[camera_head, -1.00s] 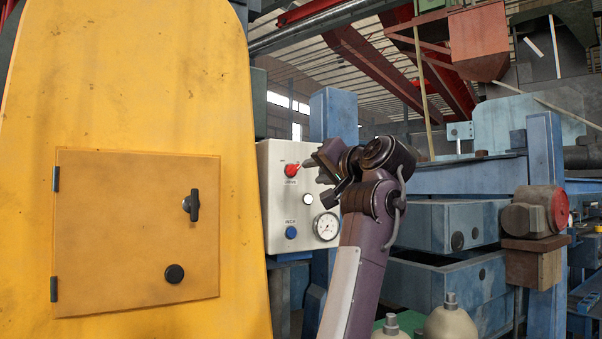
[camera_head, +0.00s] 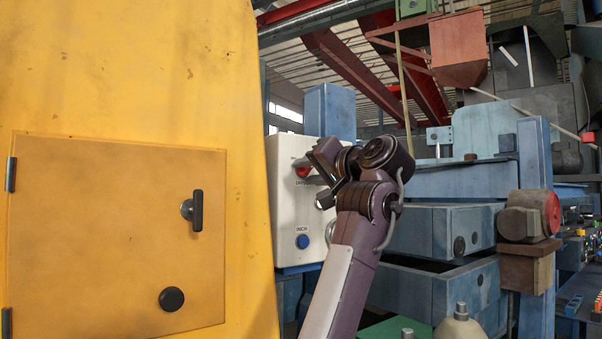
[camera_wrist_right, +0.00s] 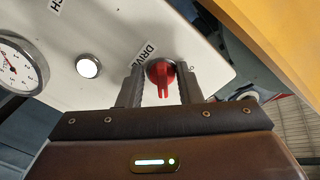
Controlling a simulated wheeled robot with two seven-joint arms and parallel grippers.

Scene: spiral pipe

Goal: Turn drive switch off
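The red drive switch (camera_head: 303,171) is a rotary knob on the pale control panel (camera_head: 284,213), partly hidden by my right gripper in the head view. In the right wrist view the red switch (camera_wrist_right: 160,74) sits beside the "DRIVE" label, its grip bar pointing toward the gripper body. My right gripper (camera_head: 316,177) is at the panel. In the right wrist view its two fingers (camera_wrist_right: 162,72) stand apart, one on each side of the switch, with visible gaps. Whether the tips touch the panel is unclear. My left gripper is out of view.
A blue button (camera_head: 303,241) is lower on the panel. A white button (camera_wrist_right: 88,66) and a gauge (camera_wrist_right: 16,66) show in the wrist view. A yellow housing (camera_head: 130,90) with a door stands close left. Blue metal boxes (camera_head: 450,230) are at right.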

